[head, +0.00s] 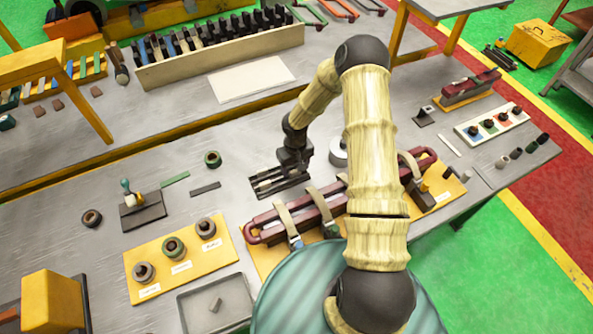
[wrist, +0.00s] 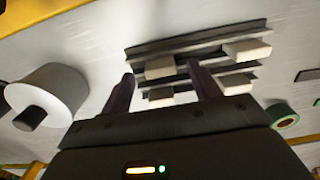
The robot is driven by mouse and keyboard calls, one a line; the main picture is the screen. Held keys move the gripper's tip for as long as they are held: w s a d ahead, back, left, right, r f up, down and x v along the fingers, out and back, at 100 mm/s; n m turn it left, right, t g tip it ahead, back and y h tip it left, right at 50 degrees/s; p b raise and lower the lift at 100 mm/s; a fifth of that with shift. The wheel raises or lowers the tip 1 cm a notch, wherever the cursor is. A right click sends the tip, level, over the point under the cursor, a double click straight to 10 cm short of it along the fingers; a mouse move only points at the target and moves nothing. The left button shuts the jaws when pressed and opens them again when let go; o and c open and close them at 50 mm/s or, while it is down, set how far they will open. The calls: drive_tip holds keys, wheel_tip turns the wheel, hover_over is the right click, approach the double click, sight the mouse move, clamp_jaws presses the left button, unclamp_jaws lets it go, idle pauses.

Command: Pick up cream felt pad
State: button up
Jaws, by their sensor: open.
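Several cream felt pads lie on a dark slotted rack (wrist: 200,37) in the wrist view. One pad (wrist: 160,67) shows between my fingertips. A second pad (wrist: 160,98) shows below it, also between the fingers. Another two, an upper pad (wrist: 248,50) and a lower pad (wrist: 236,84), are to the right of my right finger. My gripper (wrist: 160,72) is open, with nothing visibly held. I cannot tell its exact height over the pads. In the head view my gripper (head: 294,163) is over the far side of the rack (head: 282,187), partly hiding it.
A white roll (head: 338,155) stands just right of my gripper. A maroon frame with straps (head: 300,215) lies in front of the rack. A green ring (head: 212,159) and a dark strip (head: 205,188) lie to the left. The bench behind the rack is mostly clear.

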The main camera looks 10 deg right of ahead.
drive_tip(key=shift+f, duration=0.6)
drive_tip(key=c, duration=1.1)
